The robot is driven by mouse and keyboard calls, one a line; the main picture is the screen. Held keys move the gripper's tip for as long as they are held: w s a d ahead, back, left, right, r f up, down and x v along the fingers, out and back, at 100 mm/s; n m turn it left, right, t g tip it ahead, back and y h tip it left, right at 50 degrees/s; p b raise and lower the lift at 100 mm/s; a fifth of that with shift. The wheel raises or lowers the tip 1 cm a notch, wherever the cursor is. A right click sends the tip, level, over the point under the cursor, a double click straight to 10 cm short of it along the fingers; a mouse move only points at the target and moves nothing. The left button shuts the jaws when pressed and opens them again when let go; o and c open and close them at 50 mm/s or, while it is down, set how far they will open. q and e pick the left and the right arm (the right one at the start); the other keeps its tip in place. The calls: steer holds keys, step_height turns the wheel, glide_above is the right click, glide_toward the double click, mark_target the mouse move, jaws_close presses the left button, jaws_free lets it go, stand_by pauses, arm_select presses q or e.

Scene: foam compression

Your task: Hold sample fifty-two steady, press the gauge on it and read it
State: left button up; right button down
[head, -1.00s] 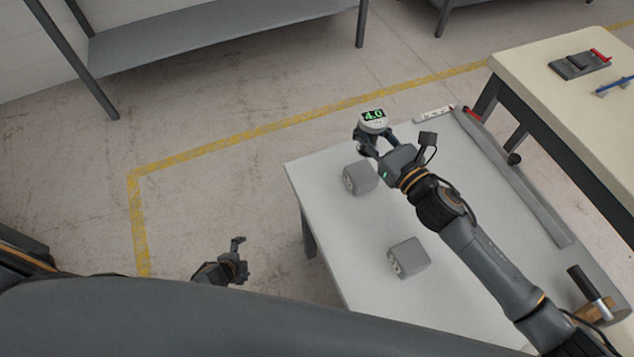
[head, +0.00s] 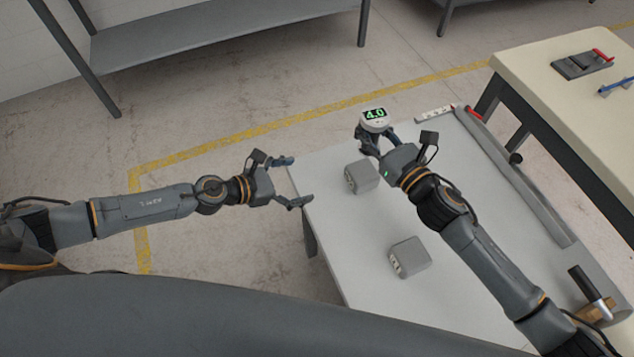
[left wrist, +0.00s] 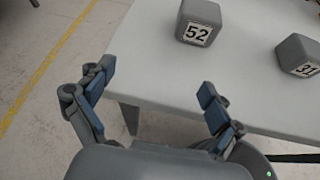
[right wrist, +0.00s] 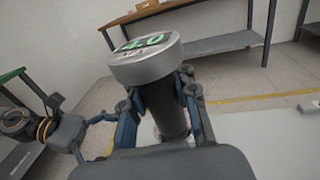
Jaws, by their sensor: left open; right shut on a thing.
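Sample fifty-two (head: 361,177), a grey foam block with a "52" label, stands on the white table near its left edge; its label shows in the left wrist view (left wrist: 198,33). My left gripper (head: 298,181) is open and empty at the table's left edge, to the left of the block and apart from it. My right gripper (head: 371,139) is shut on the gauge (head: 375,118), whose round head has a green display reading 4.0. The gauge is held above the table beyond the block; in the right wrist view its dark stem (right wrist: 165,108) is between the fingers.
Sample thirty-one (head: 409,257) stands nearer on the table (head: 350,240). A mallet (head: 592,293) lies at the near right, a long grey bar (head: 520,180) along the right side. A cream bench (head: 535,80) with tools is at the right.

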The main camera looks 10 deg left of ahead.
arm_select(q)
steer(key=h, duration=0.1)
glide_toward(350, 179)
steer(key=shift+w+a+f, duration=0.1)
steer(key=shift+w+f, duration=0.3)
steer(key=shift+d+h, duration=0.3)
steer(key=x, duration=1.1)
steer(key=shift+w+d+f, duration=0.1)
steer(key=shift+d+f, duration=0.1)
steer(key=c, duration=1.2)
arm_select(e)
steer(key=n+g+y, duration=0.1)
steer(key=g, duration=0.1)
glide_above(360, 166)
steer(key=shift+f, duration=4.15)
